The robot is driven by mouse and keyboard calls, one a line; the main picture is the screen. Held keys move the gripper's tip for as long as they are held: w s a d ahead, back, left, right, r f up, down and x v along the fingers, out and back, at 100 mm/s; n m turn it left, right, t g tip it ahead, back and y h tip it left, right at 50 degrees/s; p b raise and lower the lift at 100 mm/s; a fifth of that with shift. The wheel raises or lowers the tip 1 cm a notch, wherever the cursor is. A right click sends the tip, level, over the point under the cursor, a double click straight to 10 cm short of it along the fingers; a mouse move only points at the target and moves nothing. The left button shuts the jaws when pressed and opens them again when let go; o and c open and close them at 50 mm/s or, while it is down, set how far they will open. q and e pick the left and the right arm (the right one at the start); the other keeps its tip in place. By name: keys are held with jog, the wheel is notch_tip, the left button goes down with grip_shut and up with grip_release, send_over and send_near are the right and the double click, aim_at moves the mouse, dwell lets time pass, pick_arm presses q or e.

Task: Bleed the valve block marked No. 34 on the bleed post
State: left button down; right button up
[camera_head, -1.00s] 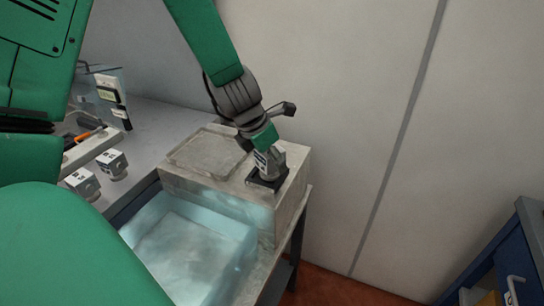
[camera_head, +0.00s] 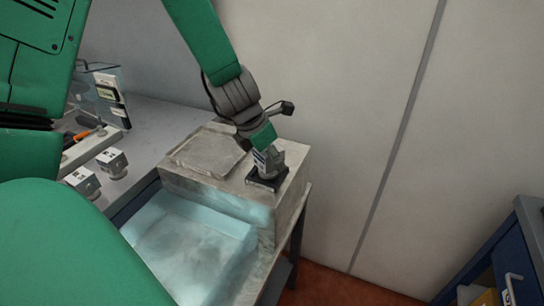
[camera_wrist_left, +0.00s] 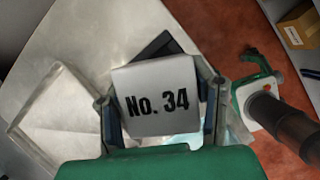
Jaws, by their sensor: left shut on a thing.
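The valve block marked No. 34 (camera_wrist_left: 157,100) is a grey block with black lettering, seen close up in the left wrist view. In the head view the block (camera_head: 268,160) stands at the black-based post (camera_head: 266,180) on the grey stone-like stand. My left gripper (camera_wrist_left: 163,112) is shut on the block, one finger on each side. In the head view my left gripper (camera_head: 263,146) comes down from above onto it. Whether the block is fully seated on the post cannot be told.
Two other valve blocks (camera_head: 112,162) (camera_head: 83,182) stand on the grey bench at the left. A pale blue translucent basin (camera_head: 190,245) lies in front of the stand. A blue cabinet (camera_head: 510,255) is at the lower right. A plain wall is behind.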

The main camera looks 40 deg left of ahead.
pick_arm(q)
jog(key=shift+a, duration=0.1)
jog(key=shift+f+b, duration=0.35)
jog(key=shift+f, duration=0.2)
jog(key=c, duration=1)
grip_release()
jog(key=p+v, duration=0.9)
jog(key=v, duration=0.2)
jog(key=shift+r+p, duration=0.1)
jog(key=shift+p, duration=0.25)
